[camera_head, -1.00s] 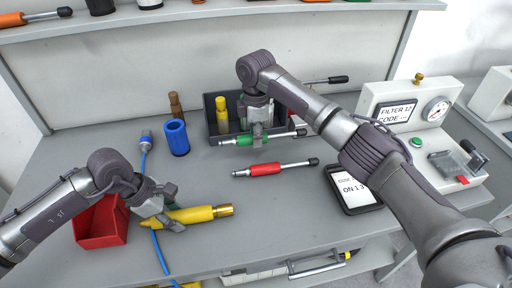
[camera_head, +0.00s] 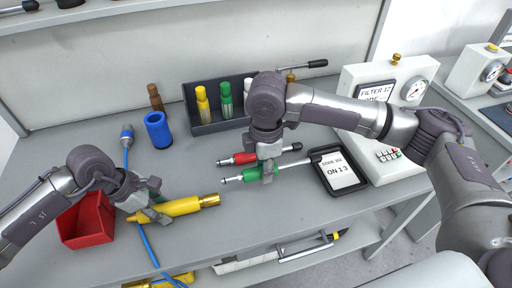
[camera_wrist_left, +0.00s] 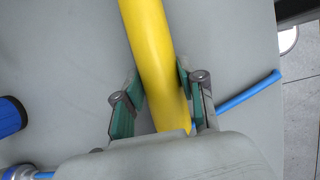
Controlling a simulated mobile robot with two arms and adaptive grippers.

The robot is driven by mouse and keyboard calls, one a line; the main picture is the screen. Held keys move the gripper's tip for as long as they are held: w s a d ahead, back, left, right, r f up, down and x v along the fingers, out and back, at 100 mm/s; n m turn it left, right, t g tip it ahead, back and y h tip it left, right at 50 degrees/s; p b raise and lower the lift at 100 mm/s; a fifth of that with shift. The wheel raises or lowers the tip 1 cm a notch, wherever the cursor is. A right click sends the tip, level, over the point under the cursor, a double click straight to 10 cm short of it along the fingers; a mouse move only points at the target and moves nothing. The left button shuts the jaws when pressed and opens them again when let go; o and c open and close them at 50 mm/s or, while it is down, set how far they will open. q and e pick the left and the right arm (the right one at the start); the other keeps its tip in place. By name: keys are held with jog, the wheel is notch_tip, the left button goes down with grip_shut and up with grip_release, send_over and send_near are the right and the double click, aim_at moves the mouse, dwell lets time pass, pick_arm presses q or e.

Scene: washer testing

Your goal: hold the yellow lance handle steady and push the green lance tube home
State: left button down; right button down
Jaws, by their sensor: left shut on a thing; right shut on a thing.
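The yellow lance handle (camera_head: 181,207) lies roughly level over the bench, its brass-coloured socket end pointing right. My left gripper (camera_head: 150,210) is shut on the handle near its left end; the left wrist view also shows the yellow handle (camera_wrist_left: 150,50) between the two fingers (camera_wrist_left: 158,100). The green lance tube (camera_head: 249,174) has a green grip, a metal tip toward the left and a thin rod to the right.
A red-gripped lance tube (camera_head: 238,159) lies just behind the green one. A blue hose (camera_head: 142,240) crosses the front edge.

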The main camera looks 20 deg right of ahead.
aim_at(247, 195)
jog(key=shift+s+f, duration=0.15)
jog(key=shift+s, duration=0.05)
jog(key=shift+a+f, duration=0.2)
jog(key=shift+f, duration=1.2)
jog(key=shift+a+f, duration=0.15)
jog(key=shift+f, duration=1.25)
jog(key=shift+a, duration=0.1)
jog(key=shift+a, duration=0.75)
jog(key=shift+a, duration=0.2)
jog(key=shift+a, duration=0.75)
jog(key=shift+a, duration=0.15)
jog(key=c, duration=0.7)
grip_release()
jog(key=shift+c, duration=0.2)
